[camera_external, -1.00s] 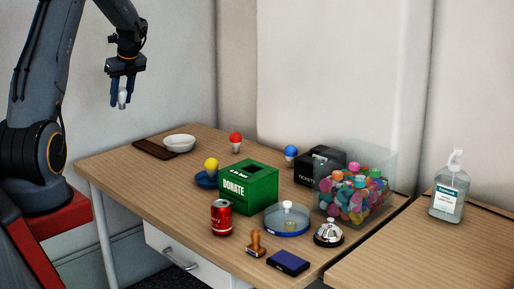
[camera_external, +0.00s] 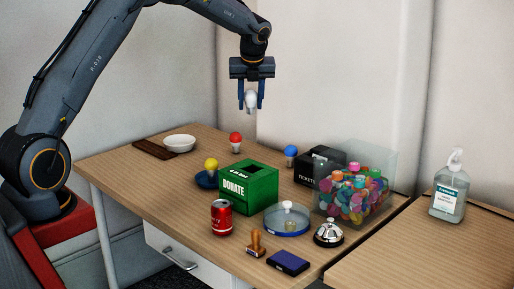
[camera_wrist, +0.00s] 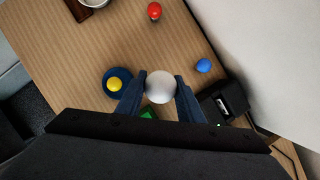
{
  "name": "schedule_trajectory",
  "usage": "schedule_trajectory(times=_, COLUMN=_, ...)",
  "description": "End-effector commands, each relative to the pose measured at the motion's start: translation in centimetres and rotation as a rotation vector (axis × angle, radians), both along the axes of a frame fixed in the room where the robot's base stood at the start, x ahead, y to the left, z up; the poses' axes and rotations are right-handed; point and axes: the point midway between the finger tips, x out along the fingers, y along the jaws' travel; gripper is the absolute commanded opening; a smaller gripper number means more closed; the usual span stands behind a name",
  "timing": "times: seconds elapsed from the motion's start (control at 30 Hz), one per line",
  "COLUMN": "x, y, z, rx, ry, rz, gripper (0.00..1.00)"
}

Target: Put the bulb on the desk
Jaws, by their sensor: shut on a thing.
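My gripper (camera_external: 251,103) is shut on a white bulb (camera_external: 251,101) and holds it in the air, well above the desk (camera_external: 130,185). The white bulb also shows between the blue fingers in the wrist view (camera_wrist: 160,87). On the desk, a red bulb (camera_external: 236,142) and a blue bulb (camera_external: 291,151) stand toward the back. A yellow bulb (camera_external: 211,164) stands on a dark blue dish (camera_external: 203,181). The gripper is above the area behind the green donation box (camera_external: 262,193).
A black ticket box (camera_external: 312,172) and a clear bin of colourful pieces (camera_external: 358,195) stand on the right. A red can (camera_external: 221,218), stamp (camera_external: 256,244), ink pad (camera_external: 288,262), bell (camera_external: 329,233) and round blue-rimmed dish (camera_external: 287,220) are in front. A white bowl (camera_external: 180,143) is at the back left.

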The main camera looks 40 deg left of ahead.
Motion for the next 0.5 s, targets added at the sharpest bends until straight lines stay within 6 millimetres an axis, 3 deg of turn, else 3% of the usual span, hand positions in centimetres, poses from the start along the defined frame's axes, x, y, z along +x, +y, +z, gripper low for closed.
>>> schedule_trajectory(times=0.03, x=0.8, y=-2.8, z=-0.1, rx=0.0, ry=0.0, rz=-0.043, gripper=0.2)
schedule_trajectory(times=0.2, x=2.6, y=-11.0, z=-0.1, rx=-0.001, ry=-0.001, rz=-0.173, gripper=0.2)
schedule_trajectory(times=0.5, x=3.5, y=-25.8, z=-0.1, rx=-0.001, ry=-0.001, rz=-0.399, gripper=0.2)
